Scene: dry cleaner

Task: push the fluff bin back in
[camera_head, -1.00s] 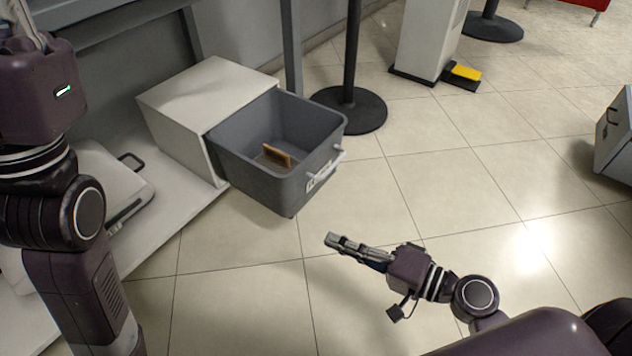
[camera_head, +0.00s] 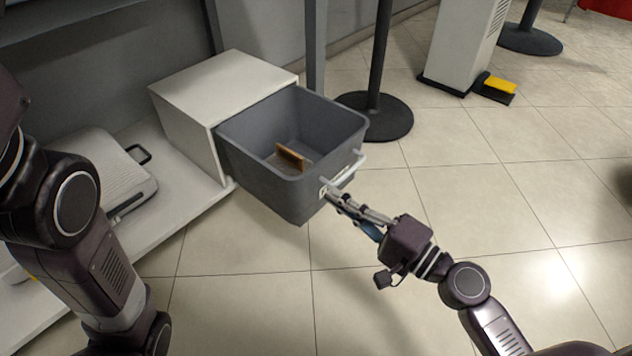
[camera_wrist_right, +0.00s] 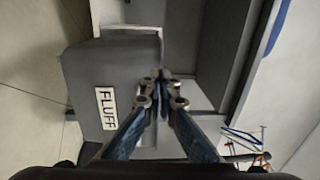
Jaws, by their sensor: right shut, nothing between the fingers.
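The grey fluff bin (camera_head: 262,172) sticks far out of its white housing (camera_head: 222,85) at the left. A pale bar handle (camera_head: 345,168) crosses its front, with a label beneath it. In the right wrist view the bin front (camera_wrist_right: 82,72) carries a "FLUFF" label (camera_wrist_right: 106,108). A brown block-like thing (camera_head: 291,157) lies inside the bin. My right gripper (camera_head: 332,194) is shut and empty, its fingertips at the bin's front near the label and handle. I cannot tell whether they touch. My left arm shows at the left, but its gripper is out of view.
A black post base (camera_head: 385,118) stands just behind the bin. A white case (camera_head: 100,168) lies on the low white ledge left of the housing. A pale stand (camera_head: 465,40) with a yellow item (camera_head: 499,85) is farther back. The tiled floor at right is open.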

